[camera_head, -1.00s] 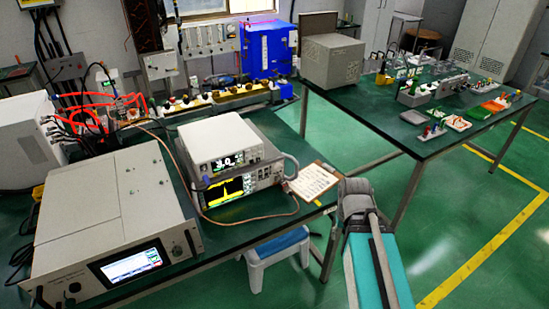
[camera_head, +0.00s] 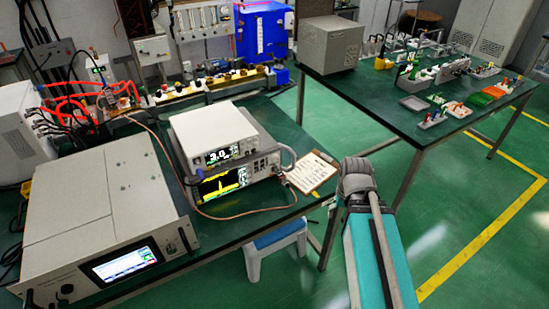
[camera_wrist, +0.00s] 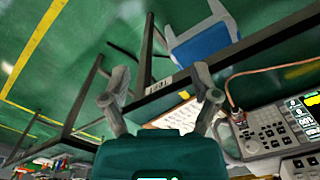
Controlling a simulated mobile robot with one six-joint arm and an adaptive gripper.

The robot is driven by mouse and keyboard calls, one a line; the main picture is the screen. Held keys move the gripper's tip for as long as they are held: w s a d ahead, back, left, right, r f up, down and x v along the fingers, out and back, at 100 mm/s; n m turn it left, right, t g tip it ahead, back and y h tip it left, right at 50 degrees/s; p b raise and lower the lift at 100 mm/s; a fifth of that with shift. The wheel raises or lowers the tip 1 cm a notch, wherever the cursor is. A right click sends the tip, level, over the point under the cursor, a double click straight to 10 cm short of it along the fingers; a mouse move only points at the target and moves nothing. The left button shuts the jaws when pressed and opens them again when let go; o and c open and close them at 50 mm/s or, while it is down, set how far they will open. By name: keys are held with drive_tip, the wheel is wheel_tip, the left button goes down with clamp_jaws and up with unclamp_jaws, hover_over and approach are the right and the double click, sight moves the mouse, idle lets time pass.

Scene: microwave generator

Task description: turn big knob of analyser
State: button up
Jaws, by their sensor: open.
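The analyser (camera_head: 228,183) is a grey bench instrument with a yellow trace on its screen, on the green-topped left table. A smaller instrument with a lit display (camera_head: 212,133) sits on top of it. In the wrist view the analyser's front panel (camera_wrist: 275,130) shows at the right, turned on its side, with a grid of buttons. A round knob (camera_wrist: 252,146) shows among its controls, small and dim. My gripper (camera_wrist: 161,85) is open and empty, its two fingers spread, apart from the analyser. The head view shows my arm but not the gripper.
A clipboard with paper (camera_head: 312,172) lies right of the analyser, and a brown cable (camera_head: 245,217) loops before it. A large grey instrument (camera_head: 100,215) stands front left. A blue-topped stool (camera_head: 276,238) is under the table edge. Open green floor (camera_head: 450,215) lies right.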

drive_tip(key=w+a+r+n+t+y+p, duration=0.15)
drive_tip(key=w+a+r+n+p, duration=0.3)
drive_tip(key=w, duration=0.65)
drive_tip(key=n+y+p, duration=0.2)
drive_tip(key=y+p, duration=0.1)
drive_tip(key=p, duration=0.2)
approach(276, 158)
drive_tip(key=s+v, duration=0.1)
drive_tip(key=v, duration=0.3)
drive_tip(key=shift+f+m+t+b, duration=0.1)
drive_tip(key=shift+m+t+b, duration=0.15)
drive_tip(key=shift+t+b, duration=0.1)
drive_tip(key=shift+f, duration=0.1)
drive_tip(key=b+x, duration=1.2)
drive_tip(key=x, duration=0.1)
drive_tip(key=shift+w+f, duration=0.15)
drive_tip(key=shift+f, duration=0.1)
drive_tip(key=shift+a, duration=0.1)
